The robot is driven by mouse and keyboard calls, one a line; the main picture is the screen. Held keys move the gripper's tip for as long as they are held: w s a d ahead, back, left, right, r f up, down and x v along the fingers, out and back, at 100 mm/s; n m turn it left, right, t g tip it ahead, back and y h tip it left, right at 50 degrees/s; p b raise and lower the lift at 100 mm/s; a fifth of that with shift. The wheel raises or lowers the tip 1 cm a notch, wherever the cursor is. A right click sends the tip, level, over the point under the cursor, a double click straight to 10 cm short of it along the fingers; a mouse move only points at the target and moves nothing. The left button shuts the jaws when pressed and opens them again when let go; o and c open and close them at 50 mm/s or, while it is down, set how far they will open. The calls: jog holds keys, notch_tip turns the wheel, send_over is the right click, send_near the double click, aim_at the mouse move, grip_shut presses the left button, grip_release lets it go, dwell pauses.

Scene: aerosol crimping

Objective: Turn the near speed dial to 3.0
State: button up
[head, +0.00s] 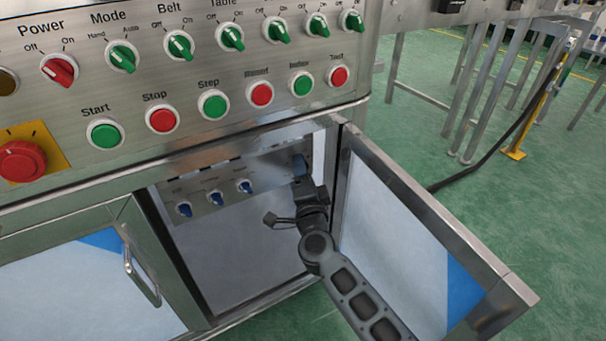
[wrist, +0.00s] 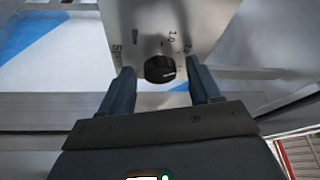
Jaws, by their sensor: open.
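In the head view my gripper (head: 301,168) reaches into the open cabinet at the right end of an inner panel (head: 270,167), hiding the dial there.
Several small blue knobs, such as this one (head: 215,198), sit on the inner panel left of my gripper. The open cabinet door (head: 400,235) stands close on the right. The upper control panel (head: 190,75) with switches and buttons overhangs. A closed door (head: 75,290) is at left.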

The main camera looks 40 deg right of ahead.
jog(key=shift+c, duration=0.2)
jog(key=c, duration=1)
jog(key=shift+r, duration=0.1)
jog(key=shift+p, duration=0.4)
jog(key=shift+r+m+g+y+p, duration=0.1)
jog(key=shift+m+g+y+p, duration=0.45)
jog(key=shift+m+p, duration=1.7)
jog(key=shift+r+m+g+y+p, duration=0.15)
jog(key=shift+m+g+y+p, duration=0.7)
jog(key=shift+p, duration=2.45)
jog(key=shift+r+m+g+y+p, duration=0.1)
jog(key=shift+m+y+p, duration=0.1)
jog(key=shift+m+p, duration=2.2)
jog(key=shift+f+n+p, duration=0.1)
jog(key=shift+n+p, duration=0.2)
jog(key=shift+p, duration=0.15)
